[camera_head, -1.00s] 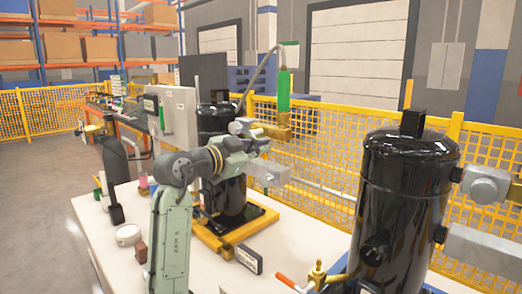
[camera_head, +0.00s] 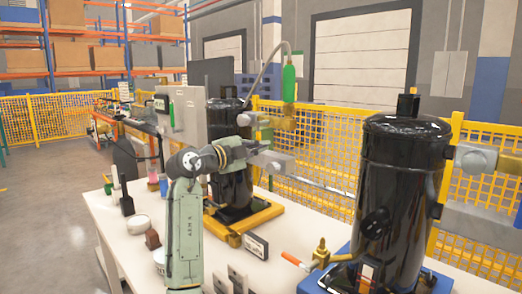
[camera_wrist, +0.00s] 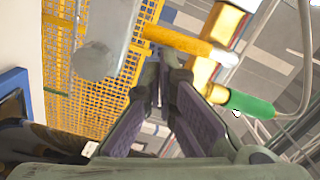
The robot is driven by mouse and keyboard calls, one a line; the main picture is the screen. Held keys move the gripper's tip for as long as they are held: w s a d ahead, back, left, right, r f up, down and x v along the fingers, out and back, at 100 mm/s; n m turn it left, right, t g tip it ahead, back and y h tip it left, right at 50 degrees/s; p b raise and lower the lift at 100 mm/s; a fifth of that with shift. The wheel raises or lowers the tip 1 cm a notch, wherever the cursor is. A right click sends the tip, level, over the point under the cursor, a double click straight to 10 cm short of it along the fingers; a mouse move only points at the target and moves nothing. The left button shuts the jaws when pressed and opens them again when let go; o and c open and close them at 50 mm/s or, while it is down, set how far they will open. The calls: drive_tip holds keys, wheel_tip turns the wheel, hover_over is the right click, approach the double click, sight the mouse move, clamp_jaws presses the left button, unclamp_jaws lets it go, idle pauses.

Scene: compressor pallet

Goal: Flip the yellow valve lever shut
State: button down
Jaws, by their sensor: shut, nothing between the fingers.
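The yellow valve lever (camera_wrist: 178,42) shows in the wrist view as an orange-yellow bar with a pale end, crossing above my fingertips. Beside it is a brass valve body (camera_wrist: 204,78) with a green cylinder (camera_wrist: 250,104). In the head view, the brass valve (camera_head: 284,122) is below the green cylinder (camera_head: 289,85), beside the rear black compressor (camera_head: 232,188). My gripper (camera_wrist: 165,76) is shut and empty, its tips close to the lever; I cannot tell whether they touch. In the head view my wrist hides much of this area.
A grey cylinder (camera_wrist: 97,60) is close to the left of my fingers in the wrist view. A second black compressor (camera_head: 402,200) stands at the right of the white table (camera_head: 125,240). A yellow mesh fence (camera_head: 325,148) runs behind. A grey control box (camera_head: 183,115) stands at left.

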drive_tip(key=shift+w+a+f, duration=0.1)
drive_tip(key=shift+f, duration=0.05)
idle(0.3)
wheel_tip(320, 180, up, 10)
idle(0.6)
